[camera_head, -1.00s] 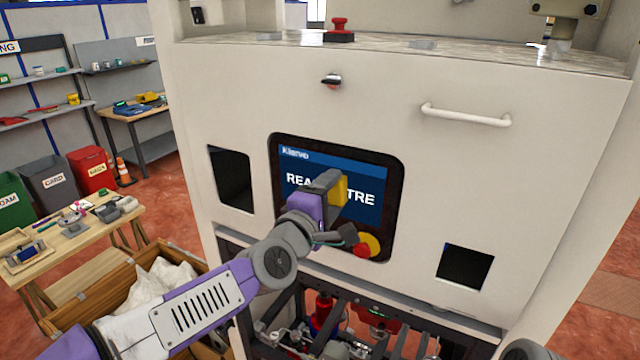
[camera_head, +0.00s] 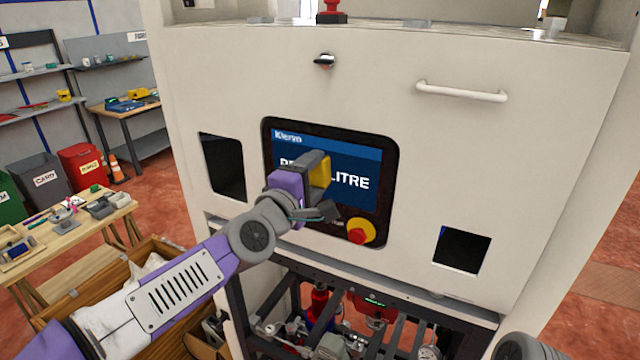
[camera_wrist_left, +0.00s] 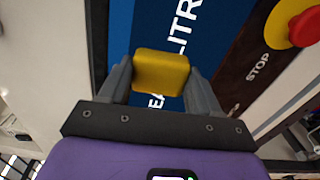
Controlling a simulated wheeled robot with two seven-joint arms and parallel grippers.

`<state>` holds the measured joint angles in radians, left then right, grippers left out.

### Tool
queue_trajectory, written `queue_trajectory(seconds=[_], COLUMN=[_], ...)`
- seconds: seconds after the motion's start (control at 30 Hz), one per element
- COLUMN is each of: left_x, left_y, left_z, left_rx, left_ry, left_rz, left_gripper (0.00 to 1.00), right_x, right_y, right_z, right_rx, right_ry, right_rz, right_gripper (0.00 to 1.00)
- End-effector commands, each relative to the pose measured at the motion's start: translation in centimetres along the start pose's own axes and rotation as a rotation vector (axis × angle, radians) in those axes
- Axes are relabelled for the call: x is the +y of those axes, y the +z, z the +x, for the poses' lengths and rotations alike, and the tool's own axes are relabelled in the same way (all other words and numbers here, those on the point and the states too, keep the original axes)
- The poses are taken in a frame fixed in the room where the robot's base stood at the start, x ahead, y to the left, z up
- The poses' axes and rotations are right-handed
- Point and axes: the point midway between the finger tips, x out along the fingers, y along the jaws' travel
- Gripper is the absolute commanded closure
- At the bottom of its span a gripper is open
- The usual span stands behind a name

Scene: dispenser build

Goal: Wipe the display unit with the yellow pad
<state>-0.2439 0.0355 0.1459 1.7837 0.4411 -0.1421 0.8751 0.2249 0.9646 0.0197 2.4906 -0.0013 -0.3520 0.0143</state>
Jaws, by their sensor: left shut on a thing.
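The display unit (camera_head: 352,150) is a dark-framed blue screen with white lettering, set in the front of a white cabinet. My left gripper (camera_head: 318,180) is in front of the screen's left-middle part and hides some of the letters. It is shut on the yellow pad (camera_head: 321,170). In the left wrist view the pad (camera_wrist_left: 161,72) sits between the two fingers, over the blue screen (camera_wrist_left: 215,40). I cannot tell whether the pad touches the screen. My right gripper is not clearly in view.
A red stop button on a yellow base (camera_head: 360,231) sits at the display's lower edge. A white handle (camera_head: 462,92) and a small black lever (camera_head: 324,61) stick out above. Dark openings flank the display. Below is an open frame with pipes (camera_head: 325,300). A wooden table (camera_head: 60,225) stands at left.

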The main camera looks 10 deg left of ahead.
Motion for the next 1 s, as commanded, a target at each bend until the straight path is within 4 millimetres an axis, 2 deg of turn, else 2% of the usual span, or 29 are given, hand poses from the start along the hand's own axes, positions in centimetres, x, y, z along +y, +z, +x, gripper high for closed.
queue_trajectory(seconds=[0.33, 0.63, 1.0], left_x=[-0.1, 0.2, 0.3], left_y=[-3.1, -4.2, -7.2], left_z=[-0.1, -0.2, -0.3], left_rx=[0.007, 0.005, 0.005], left_ry=[0.003, 0.002, 0.002], left_rz=[-0.002, -0.001, -0.001], left_gripper=[0.62, 0.62, 0.62], right_x=[1.0, 1.3, 2.2], right_y=[-0.1, -0.2, -0.3], right_z=[2.7, 3.5, 5.9], right_rx=[0.0, 0.0, 0.0], right_ry=[0.0, 0.0, 0.0], right_rz=[0.0, 0.0, 0.0], right_gripper=[0.06, 0.06, 0.06])
